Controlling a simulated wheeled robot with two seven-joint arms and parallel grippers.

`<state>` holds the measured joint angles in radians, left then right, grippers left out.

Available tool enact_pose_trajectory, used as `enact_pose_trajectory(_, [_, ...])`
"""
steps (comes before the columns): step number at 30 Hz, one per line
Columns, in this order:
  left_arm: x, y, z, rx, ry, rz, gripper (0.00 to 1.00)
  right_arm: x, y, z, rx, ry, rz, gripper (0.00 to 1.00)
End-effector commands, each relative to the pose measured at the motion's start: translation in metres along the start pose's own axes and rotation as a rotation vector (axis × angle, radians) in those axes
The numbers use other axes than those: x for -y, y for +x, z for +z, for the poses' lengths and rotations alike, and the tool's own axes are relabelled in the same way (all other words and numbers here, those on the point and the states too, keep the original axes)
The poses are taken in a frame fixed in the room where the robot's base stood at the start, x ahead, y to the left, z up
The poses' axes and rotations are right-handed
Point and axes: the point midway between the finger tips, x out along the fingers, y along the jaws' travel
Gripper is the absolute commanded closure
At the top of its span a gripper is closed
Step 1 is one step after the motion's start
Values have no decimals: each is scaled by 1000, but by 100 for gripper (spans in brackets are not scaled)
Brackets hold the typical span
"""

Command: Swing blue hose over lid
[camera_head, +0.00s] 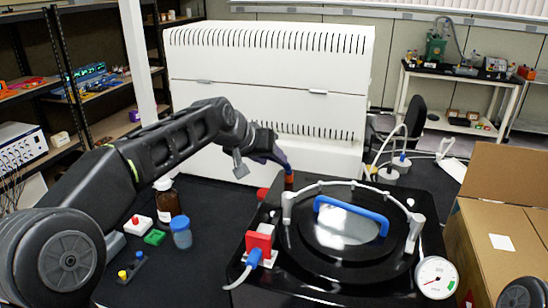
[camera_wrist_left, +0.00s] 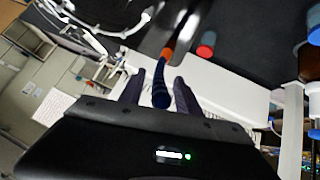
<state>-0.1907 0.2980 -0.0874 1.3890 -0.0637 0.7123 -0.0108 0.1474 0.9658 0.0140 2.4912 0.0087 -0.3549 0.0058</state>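The blue hose (camera_head: 283,158) stands up behind the lid, with an orange band near its lower end. It also shows in the left wrist view (camera_wrist_left: 160,92), with the orange band above it. The lid (camera_head: 346,226) is round and black, with a clear window and a blue handle, and lies flat on the black dryer top. My left gripper (camera_head: 272,152) is at the hose, behind the lid. In the left wrist view its two dark fingers stand apart on either side of the hose, with a gap visible on the left. My right gripper is out of sight.
A red valve block (camera_head: 260,241) and a white gauge (camera_head: 436,277) stand at the lid's front. A brown bottle (camera_head: 167,201) and a blue-capped jar (camera_head: 181,232) are left of the dryer. An open cardboard box (camera_head: 490,250) is at the right. A white cabinet (camera_head: 270,60) stands behind.

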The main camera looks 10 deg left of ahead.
Motion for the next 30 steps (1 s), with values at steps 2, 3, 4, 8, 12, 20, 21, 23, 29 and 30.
enact_pose_trajectory(2, [0, 11, -1, 3, -1, -1, 60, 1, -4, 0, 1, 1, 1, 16])
enact_pose_trajectory(3, [0, 14, -1, 1, -1, -1, 60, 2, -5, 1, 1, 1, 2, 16])
enact_pose_trajectory(4, [0, 17, -1, 2, -1, -1, 60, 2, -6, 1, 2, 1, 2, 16])
enact_pose_trajectory(8, [0, 24, 0, 0, -2, 0, 60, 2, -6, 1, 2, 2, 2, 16])
enact_pose_trajectory(12, [0, 24, 0, -1, -1, 0, 60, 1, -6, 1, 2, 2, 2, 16])
enact_pose_trajectory(20, [0, 24, 0, -1, -1, 0, 74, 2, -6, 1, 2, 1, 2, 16])
enact_pose_trajectory(21, [0, 24, 0, -1, -1, 0, 78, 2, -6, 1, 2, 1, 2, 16])
enact_pose_trajectory(23, [0, 24, 0, -1, -1, 0, 82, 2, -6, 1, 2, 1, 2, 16])
enact_pose_trajectory(29, [0, 24, 0, -1, -1, 0, 99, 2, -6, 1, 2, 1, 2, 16])
enact_pose_trajectory(30, [0, 24, 0, -1, -1, 0, 100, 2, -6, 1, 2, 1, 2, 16])
